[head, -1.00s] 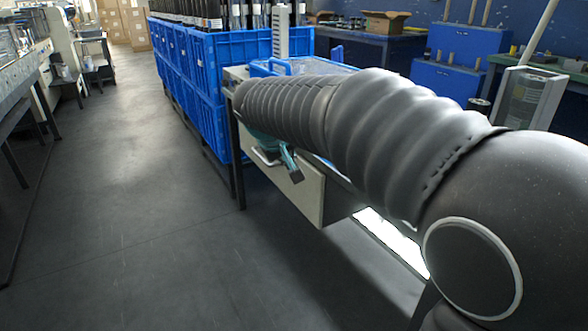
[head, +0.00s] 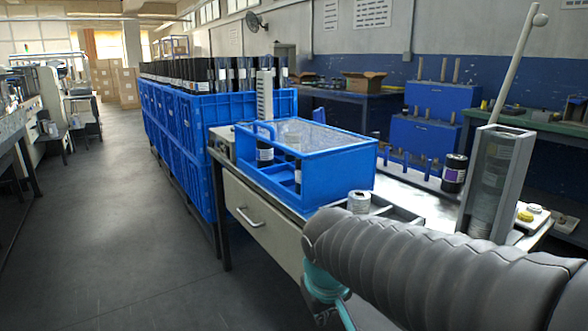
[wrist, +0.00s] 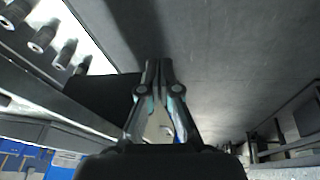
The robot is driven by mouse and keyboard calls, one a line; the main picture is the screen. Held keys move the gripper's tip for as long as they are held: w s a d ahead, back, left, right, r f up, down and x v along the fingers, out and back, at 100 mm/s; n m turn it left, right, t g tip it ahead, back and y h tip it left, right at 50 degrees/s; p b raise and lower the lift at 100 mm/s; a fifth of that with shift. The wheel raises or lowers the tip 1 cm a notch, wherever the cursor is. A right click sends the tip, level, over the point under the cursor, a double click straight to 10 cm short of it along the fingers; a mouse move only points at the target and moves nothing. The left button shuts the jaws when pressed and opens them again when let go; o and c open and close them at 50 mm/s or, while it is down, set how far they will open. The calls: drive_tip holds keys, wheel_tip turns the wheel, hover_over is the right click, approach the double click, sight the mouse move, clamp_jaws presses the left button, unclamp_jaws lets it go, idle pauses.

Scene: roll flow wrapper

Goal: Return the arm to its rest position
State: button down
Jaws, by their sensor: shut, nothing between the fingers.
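My gripper (wrist: 160,72) shows in the wrist view with its two fingers together, shut and empty. Bare grey floor lies beyond the fingertips. In the head view my arm, in its grey ribbed cover, reaches in from the lower right. Its teal wrist part hangs in front of the workbench (head: 262,215), near the front edge. The gripper fingers are hidden or out of frame in the head view.
A blue case with a clear lid (head: 330,160), a small white roll (head: 359,201) and a dark roll (head: 455,172) stand on the bench. Tall blue crates (head: 195,125) hold dark rolls behind it. A clear-sided dispenser (head: 498,180) stands right. The floor at left (head: 100,220) is clear.

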drive_tip(key=s+d+m+t, duration=0.1)
drive_tip(key=s+d+m, duration=0.3)
drive_tip(key=s+d, duration=0.6)
drive_tip(key=shift+s+d+m+t, duration=0.3)
drive_tip(key=shift+s+t, duration=0.1)
drive_tip(key=shift+s, duration=0.5)
drive_tip(key=shift+s, duration=0.1)
